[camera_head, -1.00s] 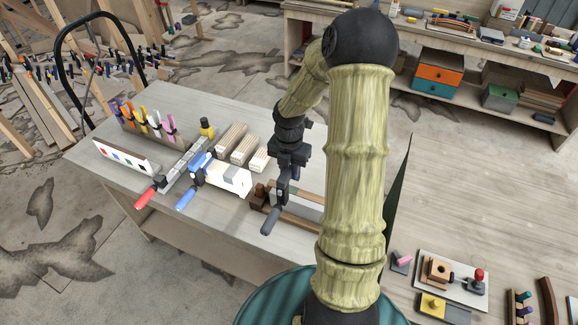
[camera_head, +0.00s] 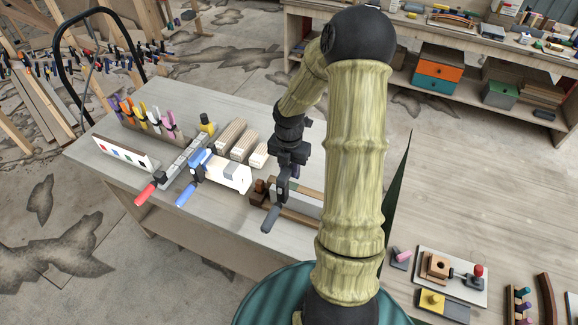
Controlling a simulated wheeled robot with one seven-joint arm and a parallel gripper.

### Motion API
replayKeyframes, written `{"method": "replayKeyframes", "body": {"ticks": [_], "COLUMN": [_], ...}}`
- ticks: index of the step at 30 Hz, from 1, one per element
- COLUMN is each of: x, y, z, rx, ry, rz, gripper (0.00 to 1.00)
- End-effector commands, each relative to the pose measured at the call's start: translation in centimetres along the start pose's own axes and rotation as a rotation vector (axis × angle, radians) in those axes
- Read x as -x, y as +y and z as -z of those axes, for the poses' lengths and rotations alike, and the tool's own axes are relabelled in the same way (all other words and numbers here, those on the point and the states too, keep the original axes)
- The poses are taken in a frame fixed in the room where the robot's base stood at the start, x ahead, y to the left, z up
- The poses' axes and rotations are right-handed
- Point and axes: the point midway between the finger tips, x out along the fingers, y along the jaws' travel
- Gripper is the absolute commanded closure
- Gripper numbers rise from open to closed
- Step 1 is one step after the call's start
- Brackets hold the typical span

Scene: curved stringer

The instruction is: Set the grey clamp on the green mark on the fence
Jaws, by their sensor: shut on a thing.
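My gripper (camera_head: 287,158) points down over the near right part of the workbench and is shut on the grey clamp (camera_head: 271,217). The clamp's dark grey handle slants down toward the front left. The clamp is at a brown wooden piece with a pale grey bar (camera_head: 296,204); I cannot tell whether they touch. A white upright board (camera_head: 124,153) with a row of small coloured marks stands at the left of the bench. I cannot tell for sure which piece is the fence. My arm hides part of the bench right of the clamp.
A red-handled clamp (camera_head: 147,192) and a blue-handled clamp (camera_head: 187,193) lie left of my gripper. A white block (camera_head: 231,173) is beside the blue one. Pale wooden blocks (camera_head: 231,134) and a rack of coloured spring clamps (camera_head: 147,122) stand behind.

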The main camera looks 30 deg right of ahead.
Motion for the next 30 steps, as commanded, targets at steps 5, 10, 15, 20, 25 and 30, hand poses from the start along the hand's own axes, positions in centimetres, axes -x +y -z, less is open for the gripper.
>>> {"method": "replayKeyframes", "body": {"ticks": [5,10,15,20,25,30], "x": [-0.1,-0.7,-1.2,-1.7,-2.2,-2.7], "y": [0.0,0.0,0.0,0.0,0.0,0.0], "z": [0.0,0.0,0.0,0.0,0.0,0.0], "rx": [0.000,-0.001,-0.001,0.000,0.000,0.000], "ry": [-0.001,-0.001,-0.001,-0.001,-0.001,-0.001], "rz": [-0.001,0.000,0.000,0.000,0.000,-0.001], "gripper": [1.00,1.00,1.00,1.00,1.00,1.00]}}
